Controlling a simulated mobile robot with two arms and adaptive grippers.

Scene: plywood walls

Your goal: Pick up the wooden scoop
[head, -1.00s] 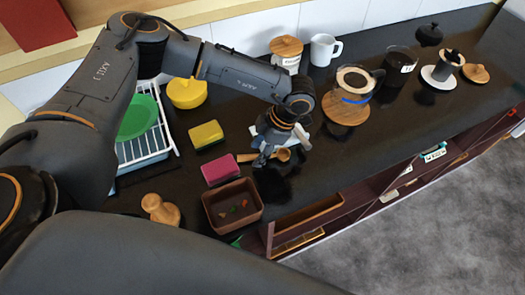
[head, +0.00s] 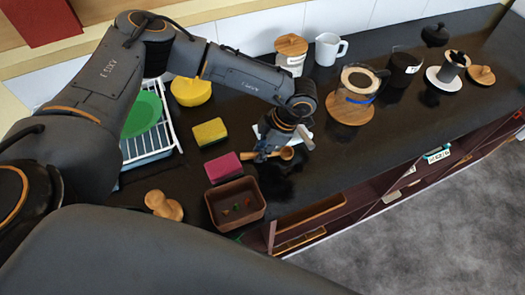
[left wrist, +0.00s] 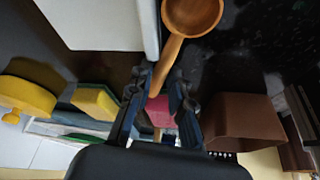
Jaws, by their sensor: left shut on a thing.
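The wooden scoop (head: 287,153) is a small brown spoon with a round bowl, on or just above the dark counter. In the left wrist view its bowl (left wrist: 192,14) is at the top and its handle runs down between my fingers. My left gripper (head: 266,153) is shut on the scoop's handle; its fingertips also show in the left wrist view (left wrist: 160,88). The lower handle is partly hidden between the fingers. I cannot tell whether the scoop touches the counter. My right gripper is not in view.
A pink sponge (head: 223,168) and a brown bin (head: 236,203) are close to the gripper. A white object (head: 300,135) lies just behind it. A yellow-green sponge (head: 209,132), a dish rack (head: 150,145) and a coffee maker (head: 356,82) stand around. The counter's front edge drops to open shelves.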

